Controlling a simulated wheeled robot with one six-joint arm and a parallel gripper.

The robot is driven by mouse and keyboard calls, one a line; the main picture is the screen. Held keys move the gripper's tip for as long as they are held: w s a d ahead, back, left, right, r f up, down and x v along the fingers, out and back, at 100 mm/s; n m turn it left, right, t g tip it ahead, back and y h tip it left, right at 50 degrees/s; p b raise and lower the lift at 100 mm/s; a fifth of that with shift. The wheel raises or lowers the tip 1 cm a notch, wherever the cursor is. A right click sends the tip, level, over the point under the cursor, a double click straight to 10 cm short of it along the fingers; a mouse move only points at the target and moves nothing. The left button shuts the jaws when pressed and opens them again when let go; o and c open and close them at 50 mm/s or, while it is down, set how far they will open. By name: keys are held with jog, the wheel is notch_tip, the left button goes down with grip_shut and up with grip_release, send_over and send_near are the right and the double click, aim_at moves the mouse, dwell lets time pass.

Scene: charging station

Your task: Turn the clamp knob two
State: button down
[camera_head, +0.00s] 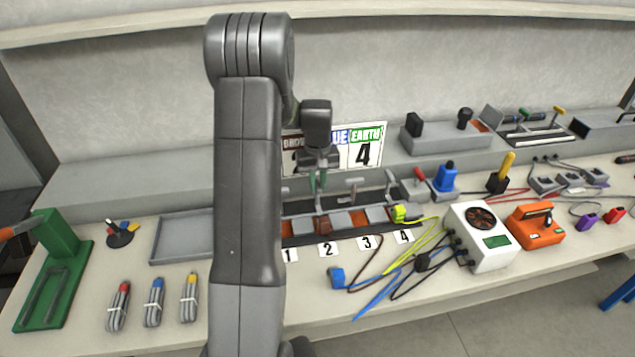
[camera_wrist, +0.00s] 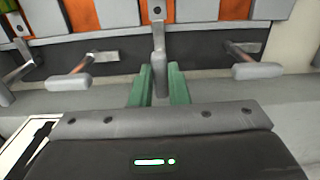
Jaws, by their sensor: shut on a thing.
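The clamp row (camera_head: 345,221) stands on the bench behind labels 1, 2, 3 and 4. My gripper (camera_head: 318,180) reaches down over the row, behind label 2 (camera_head: 328,249). In the wrist view its green fingers (camera_wrist: 158,86) are shut on the grey lever-like knob (camera_wrist: 158,50), one finger on each side; this appears to be clamp knob two. The held knob lies lengthwise in that view. The neighbouring knobs, one on the left (camera_wrist: 72,80) and one on the right (camera_wrist: 257,70), lie crosswise.
A sign with a 4 (camera_head: 364,153) stands close behind my gripper. A yellow-green connector (camera_head: 398,213) sits at clamp four. A grey tray (camera_head: 183,238) is to the left.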

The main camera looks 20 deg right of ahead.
jog(key=c, duration=1.4)
grip_release()
notch_tip(320, 180, up, 14)
jog(key=b, duration=0.1)
jog(key=shift+f, duration=0.1)
notch_tip(320, 180, down, 14)
jog(key=shift+p, duration=0.55)
jog(key=shift+m, duration=0.3)
